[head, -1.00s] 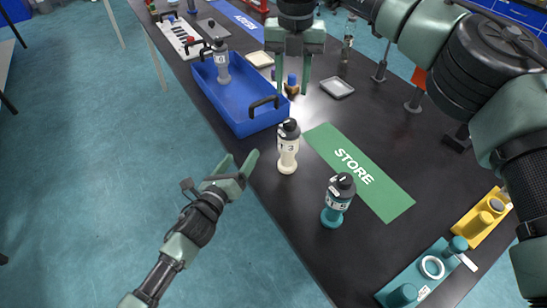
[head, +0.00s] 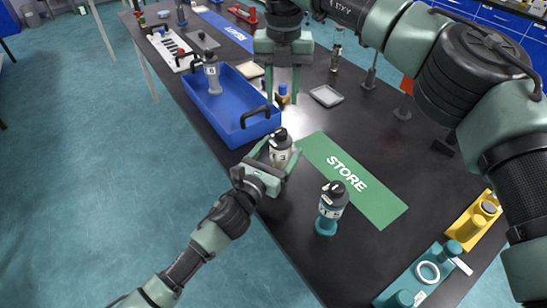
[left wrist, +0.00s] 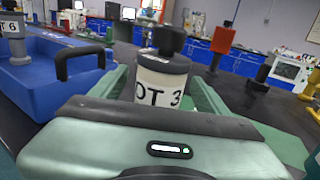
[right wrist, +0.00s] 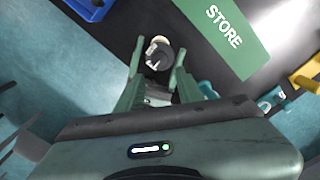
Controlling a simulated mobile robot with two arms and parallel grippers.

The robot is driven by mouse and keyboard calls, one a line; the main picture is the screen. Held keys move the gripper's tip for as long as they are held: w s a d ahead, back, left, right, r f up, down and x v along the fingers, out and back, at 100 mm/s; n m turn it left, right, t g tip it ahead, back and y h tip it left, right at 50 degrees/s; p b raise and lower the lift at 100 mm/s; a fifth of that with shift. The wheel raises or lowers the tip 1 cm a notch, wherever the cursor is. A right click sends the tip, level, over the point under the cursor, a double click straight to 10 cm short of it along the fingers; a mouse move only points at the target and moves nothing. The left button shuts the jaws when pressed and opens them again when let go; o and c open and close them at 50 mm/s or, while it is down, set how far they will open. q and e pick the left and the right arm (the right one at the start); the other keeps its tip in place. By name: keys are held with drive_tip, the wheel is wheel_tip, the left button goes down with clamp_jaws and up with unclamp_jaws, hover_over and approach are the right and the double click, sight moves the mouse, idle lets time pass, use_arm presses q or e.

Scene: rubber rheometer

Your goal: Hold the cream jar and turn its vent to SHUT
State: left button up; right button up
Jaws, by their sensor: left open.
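The cream jar (head: 281,156) with a black lid stands upright on the dark table, left of the green STORE mat (head: 350,180). Its label, reading "OT 3", shows in the left wrist view (left wrist: 163,84). My left gripper (head: 283,150) is open, its fingers on either side of the jar; I cannot tell whether they touch it. My right gripper (head: 282,100) is open and empty, pointing down above the table. In the right wrist view the jar's black lid (right wrist: 159,54) lies between its fingertips, farther below. The vent's setting is too small to read.
A teal jar (head: 329,210) stands near the mat's front edge. A blue tray (head: 235,105) with a grey jar (head: 212,76) lies behind the cream jar. Teal (head: 425,275) and yellow (head: 470,222) fixtures stand at right. The table's left edge is close to the cream jar.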

use_arm(q)
drive_tip(key=shift+w+d, duration=0.1)
drive_tip(key=shift+w, duration=0.15)
